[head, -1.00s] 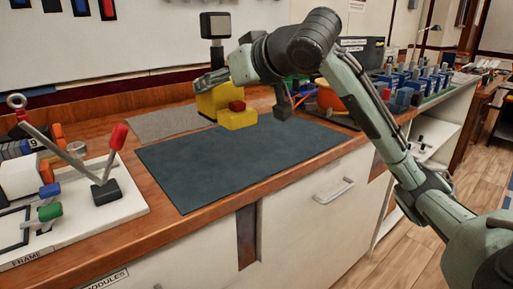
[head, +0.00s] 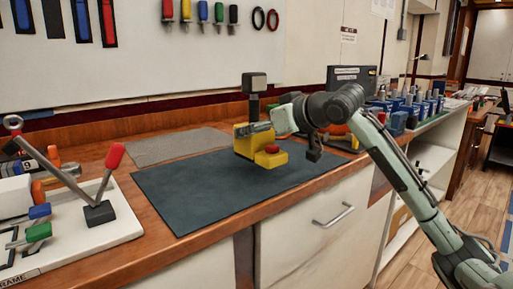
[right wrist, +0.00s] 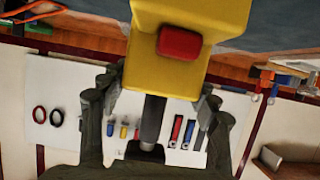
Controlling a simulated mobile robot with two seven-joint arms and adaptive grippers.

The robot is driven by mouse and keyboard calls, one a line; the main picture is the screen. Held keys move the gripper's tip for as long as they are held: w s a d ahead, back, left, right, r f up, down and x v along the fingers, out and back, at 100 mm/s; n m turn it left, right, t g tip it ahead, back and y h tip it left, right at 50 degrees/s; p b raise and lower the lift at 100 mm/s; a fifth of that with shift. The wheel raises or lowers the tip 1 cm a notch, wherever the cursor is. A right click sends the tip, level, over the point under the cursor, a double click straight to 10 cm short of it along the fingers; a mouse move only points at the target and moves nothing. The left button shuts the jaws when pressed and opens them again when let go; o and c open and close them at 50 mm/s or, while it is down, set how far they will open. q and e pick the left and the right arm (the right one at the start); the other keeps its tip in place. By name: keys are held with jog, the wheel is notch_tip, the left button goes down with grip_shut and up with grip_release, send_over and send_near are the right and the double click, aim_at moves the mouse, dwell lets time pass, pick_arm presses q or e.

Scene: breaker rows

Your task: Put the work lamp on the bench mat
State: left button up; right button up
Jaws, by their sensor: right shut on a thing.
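The work lamp (head: 268,160) has a yellow body with a red button, a dark post and a dark block-shaped head. It is upright over the far middle part of the dark bench mat (head: 200,195). I cannot tell whether its base touches the mat. My right gripper (head: 257,128) is shut on the lamp at the top of its body, around the post. The right wrist view shows the lamp (right wrist: 190,75) upside down, with a finger of the gripper (right wrist: 161,92) on each side of the post. My left gripper is not in view.
A grey mat (head: 175,146) lies behind the bench mat. A white panel with levers (head: 100,240) stands at the left. Blue breaker-like parts (head: 405,108) fill the right end of the bench. The front of the bench mat is clear.

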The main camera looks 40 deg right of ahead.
aim_at(264, 143)
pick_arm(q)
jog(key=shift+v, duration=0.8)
pick_arm(e)
jog(key=shift+f, duration=1.75)
pick_arm(q)
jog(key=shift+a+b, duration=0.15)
jog(key=shift+b, duration=0.15)
pick_arm(e)
jog(key=o, duration=1.2)
jog(key=shift+f, duration=0.25)
jog(key=shift+c, duration=0.2)
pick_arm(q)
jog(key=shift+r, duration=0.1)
pick_arm(e)
jog(key=o, duration=0.4)
jog(key=shift+o, duration=0.2)
jog(key=shift+a, duration=0.1)
jog(key=shift+r, duration=0.2)
jog(key=shift+s, duration=0.3)
pick_arm(q)
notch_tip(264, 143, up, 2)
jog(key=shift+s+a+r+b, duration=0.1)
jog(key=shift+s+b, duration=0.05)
jog(key=shift+b, duration=0.3)
pick_arm(e)
jog(key=a+v, duration=0.1)
jog(key=v, duration=1)
jog(key=shift+s+d+r, duration=0.15)
jog(key=shift+d+r, duration=0.05)
jog(key=shift+d, duration=0.3)
